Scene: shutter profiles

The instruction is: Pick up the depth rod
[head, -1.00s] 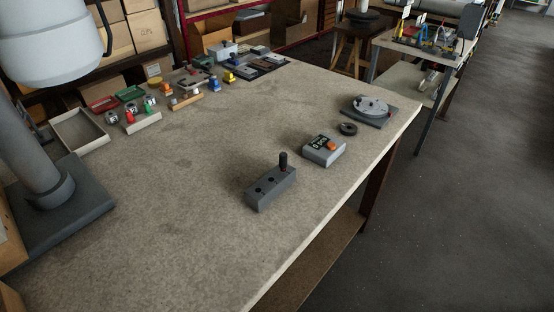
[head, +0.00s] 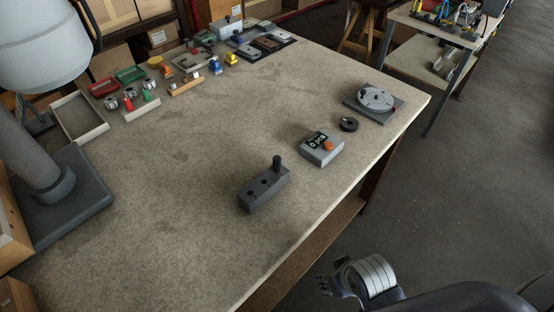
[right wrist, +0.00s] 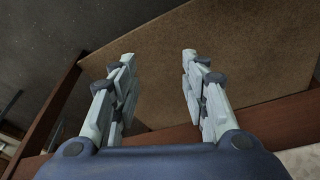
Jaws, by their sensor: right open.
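A dark upright rod, apparently the depth rod (head: 277,164), stands in one end of a grey block (head: 258,196) on the table. Other holes in the block's top look empty. My right gripper (head: 326,281) is at the bottom right of the head view, beyond the table's edge and well apart from the rod. In the right wrist view its two fingers (right wrist: 157,62) are spread with nothing between them. The rod and block do not show in that view. My left gripper is not in view.
A grey box with a display (head: 321,149), a black ring (head: 349,124) and a round dial on a plate (head: 375,98) stand along the table's right side. Small parts and trays (head: 80,120) fill the back left. A brown lower shelf (right wrist: 230,45) lies below the tabletop.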

